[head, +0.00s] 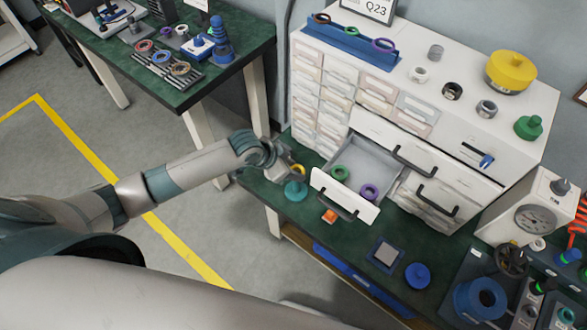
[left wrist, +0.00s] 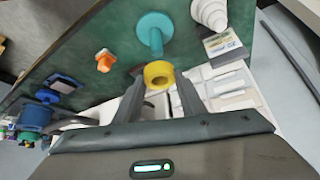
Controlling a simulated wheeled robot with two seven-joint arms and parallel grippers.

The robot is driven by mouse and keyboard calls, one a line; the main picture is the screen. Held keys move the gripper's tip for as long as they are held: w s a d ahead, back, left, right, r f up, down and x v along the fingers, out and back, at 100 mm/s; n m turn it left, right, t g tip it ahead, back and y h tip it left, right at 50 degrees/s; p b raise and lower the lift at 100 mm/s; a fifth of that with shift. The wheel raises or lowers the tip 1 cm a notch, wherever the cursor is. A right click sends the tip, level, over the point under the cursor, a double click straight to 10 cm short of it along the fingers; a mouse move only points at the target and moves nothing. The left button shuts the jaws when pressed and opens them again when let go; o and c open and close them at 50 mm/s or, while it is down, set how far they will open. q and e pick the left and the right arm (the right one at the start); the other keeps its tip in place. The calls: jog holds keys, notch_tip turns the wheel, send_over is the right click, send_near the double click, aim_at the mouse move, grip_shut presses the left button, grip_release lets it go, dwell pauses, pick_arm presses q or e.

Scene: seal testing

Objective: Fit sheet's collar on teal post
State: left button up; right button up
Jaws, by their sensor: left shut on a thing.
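My left gripper (head: 290,168) is shut on a yellow collar (left wrist: 158,75), which sits between its fingertips in the left wrist view. The collar also shows as a small yellow arc (head: 299,169) in the head view. The teal post (head: 295,190) stands on its round base on the green bench, just below the gripper. In the left wrist view the post (left wrist: 156,35) is beyond the collar, nearly in line with it. I cannot tell whether they touch. A sheet reading Q23 (head: 376,8) stands on top of the white cabinet. My right gripper is not in view.
An open drawer (head: 345,207) beside the post holds a green ring (head: 340,173) and a purple ring (head: 369,191). An orange piece (head: 329,216) lies in front. A white stepped cone (left wrist: 210,12) stands near the post. A blue-framed pad (head: 386,256) lies farther right.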

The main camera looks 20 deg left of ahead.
aim_at(294, 183)
pick_arm(q)
jog(key=shift+f, duration=0.25)
notch_tip(294, 183, down, 2)
jog(key=shift+f+b, duration=0.15)
jog(key=shift+b, duration=0.7)
jog(key=shift+f+b, duration=0.35)
jog(key=shift+f, duration=0.4)
jog(key=shift+f+b, duration=0.5)
jog(key=shift+f, duration=0.6)
dwell(0.5)
jog(key=o, duration=1.3)
